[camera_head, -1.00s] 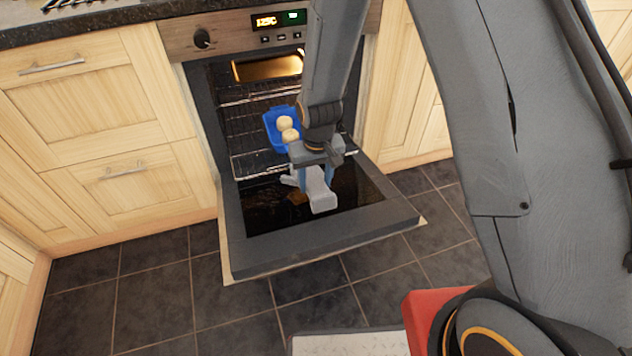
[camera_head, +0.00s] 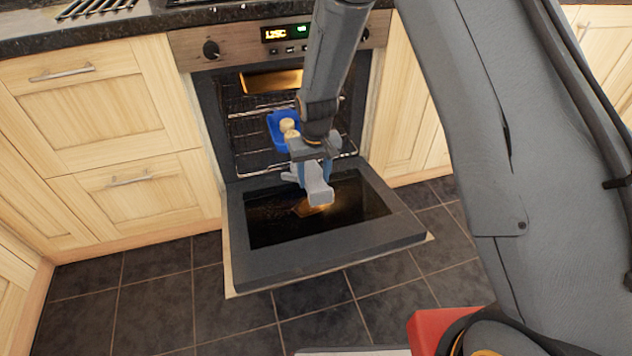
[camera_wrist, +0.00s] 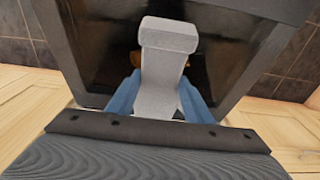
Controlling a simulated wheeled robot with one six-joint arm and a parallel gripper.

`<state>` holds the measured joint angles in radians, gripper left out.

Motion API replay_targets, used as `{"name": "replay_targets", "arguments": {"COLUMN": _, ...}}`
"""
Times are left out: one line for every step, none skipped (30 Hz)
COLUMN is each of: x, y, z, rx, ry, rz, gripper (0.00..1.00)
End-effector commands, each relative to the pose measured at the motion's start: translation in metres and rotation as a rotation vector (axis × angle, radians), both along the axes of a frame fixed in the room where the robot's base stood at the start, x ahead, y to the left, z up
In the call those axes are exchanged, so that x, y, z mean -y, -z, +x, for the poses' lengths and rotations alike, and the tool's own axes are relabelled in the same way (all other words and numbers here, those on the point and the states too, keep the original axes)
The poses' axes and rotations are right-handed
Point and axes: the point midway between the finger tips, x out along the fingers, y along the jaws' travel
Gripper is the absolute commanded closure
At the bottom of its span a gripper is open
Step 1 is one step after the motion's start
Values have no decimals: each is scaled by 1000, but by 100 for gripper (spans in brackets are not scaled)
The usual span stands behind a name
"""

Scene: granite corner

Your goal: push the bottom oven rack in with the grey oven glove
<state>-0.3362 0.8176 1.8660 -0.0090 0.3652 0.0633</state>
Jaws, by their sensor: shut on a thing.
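My gripper (camera_head: 314,172) is shut on the grey oven glove (camera_head: 320,192), in front of the oven and above its lowered door. In the wrist view the pale grey glove (camera_wrist: 168,70) stands out between the blue fingers. The bottom oven rack (camera_head: 252,170) is a wire shelf at the oven mouth, its front edge near the door hinge. A blue dish (camera_head: 279,133) with pale round buns (camera_head: 288,125) sits on it. My arm hides the right part of the dish and rack. Whether the glove touches the rack is hard to tell.
The oven door (camera_head: 250,268) hangs open, with dark glass inside its frame. A lit area (camera_head: 270,80) shows higher in the oven. Wooden drawers (camera_head: 125,170) stand at the left and cupboards at the right.

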Motion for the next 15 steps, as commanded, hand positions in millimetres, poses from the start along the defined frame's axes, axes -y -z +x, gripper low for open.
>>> {"name": "replay_targets", "arguments": {"x": -1, "y": 0, "z": 2, "rx": 2, "ry": 0, "rz": 1, "gripper": 80}}
{"name": "replay_targets", "arguments": {"x": -1, "y": 0, "z": 3, "rx": 2, "ry": 0, "rz": 1, "gripper": 80}}
{"name": "replay_targets", "arguments": {"x": -1, "y": 0, "z": 3, "rx": 2, "ry": 0, "rz": 1, "gripper": 80}}
{"name": "replay_targets", "arguments": {"x": -1, "y": 0, "z": 3, "rx": 2, "ry": 0, "rz": 1, "gripper": 80}}
{"name": "replay_targets", "arguments": {"x": -1, "y": -1, "z": 3, "rx": 2, "ry": 0, "rz": 1, "gripper": 80}}
{"name": "replay_targets", "arguments": {"x": -1, "y": -1, "z": 3, "rx": 1, "ry": 0, "rz": 0, "gripper": 80}}
{"name": "replay_targets", "arguments": {"x": -1, "y": -1, "z": 2, "rx": 1, "ry": 0, "rz": 0, "gripper": 80}}
{"name": "replay_targets", "arguments": {"x": -1, "y": -1, "z": 2, "rx": 1, "ry": 0, "rz": 0, "gripper": 80}}
{"name": "replay_targets", "arguments": {"x": -1, "y": -1, "z": 2, "rx": 1, "ry": 0, "rz": 0, "gripper": 80}}
{"name": "replay_targets", "arguments": {"x": -1, "y": -1, "z": 3, "rx": 1, "ry": 0, "rz": 0, "gripper": 80}}
{"name": "replay_targets", "arguments": {"x": -1, "y": 0, "z": 3, "rx": 2, "ry": 0, "rz": 1, "gripper": 80}}
{"name": "replay_targets", "arguments": {"x": -1, "y": 0, "z": 5, "rx": 2, "ry": 0, "rz": 1, "gripper": 80}}
{"name": "replay_targets", "arguments": {"x": -2, "y": 0, "z": 7, "rx": 2, "ry": 0, "rz": 1, "gripper": 80}}
{"name": "replay_targets", "arguments": {"x": -2, "y": 0, "z": 9, "rx": 2, "ry": 0, "rz": 1, "gripper": 80}}
{"name": "replay_targets", "arguments": {"x": -3, "y": 0, "z": 12, "rx": 1, "ry": 0, "rz": 0, "gripper": 80}}
